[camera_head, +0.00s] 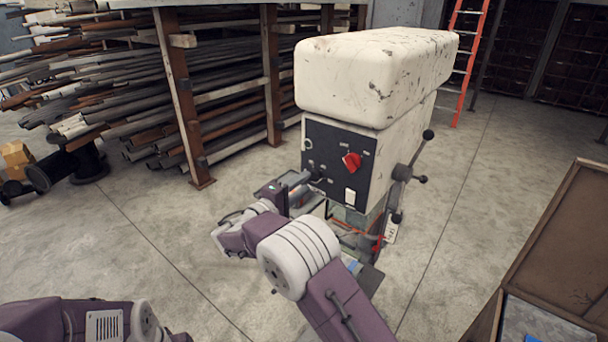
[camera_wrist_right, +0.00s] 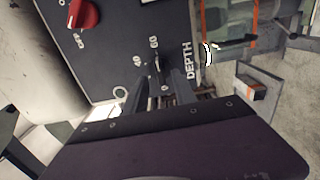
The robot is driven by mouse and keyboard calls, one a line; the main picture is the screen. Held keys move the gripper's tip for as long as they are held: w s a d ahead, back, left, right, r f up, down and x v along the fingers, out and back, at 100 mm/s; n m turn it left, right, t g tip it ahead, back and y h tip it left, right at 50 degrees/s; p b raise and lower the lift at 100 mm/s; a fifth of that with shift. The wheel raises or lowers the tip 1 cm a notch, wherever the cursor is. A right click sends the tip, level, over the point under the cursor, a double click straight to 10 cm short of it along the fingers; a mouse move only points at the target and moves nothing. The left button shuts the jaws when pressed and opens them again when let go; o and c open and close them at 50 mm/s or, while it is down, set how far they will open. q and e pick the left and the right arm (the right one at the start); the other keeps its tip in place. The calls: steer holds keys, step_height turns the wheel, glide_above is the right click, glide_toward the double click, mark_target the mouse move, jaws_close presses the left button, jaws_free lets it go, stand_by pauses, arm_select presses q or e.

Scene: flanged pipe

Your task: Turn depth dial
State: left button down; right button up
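The drill press (camera_head: 375,75) has a black control panel (camera_head: 338,160) on its front. The depth dial (camera_wrist_right: 156,68) is a small dark part of the panel beside the printed word DEPTH and the marks 40 and 60, seen in the right wrist view. My right gripper (camera_head: 311,178) reaches the panel's lower left. In the wrist view its two fingers (camera_wrist_right: 160,82) stand apart, one on each side of the dial; contact is not clear. The dial is largely hidden in the head view. My left arm is at the bottom left; its gripper is out of view.
A red switch (camera_head: 351,161) sits on the panel, and it also shows in the wrist view (camera_wrist_right: 84,13). A handle with knobs (camera_head: 403,173) sticks out at the press's right. Pipe racks (camera_head: 185,95) stand behind. A wooden crate (camera_head: 565,240) is at right.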

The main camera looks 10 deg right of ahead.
steer(key=shift+w+d, duration=0.15)
steer(key=shift+d, duration=0.4)
steer(key=shift+w+d, duration=0.15)
steer(key=shift+d, duration=0.35)
steer(key=shift+w+a+f, duration=0.1)
steer(key=shift+a, duration=0.15)
steer(key=shift+c, duration=1)
steer(key=shift+a, duration=0.1)
jaws_close()
arm_select(q)
steer(key=shift+d+r, duration=0.15)
steer(key=shift+r, duration=0.3)
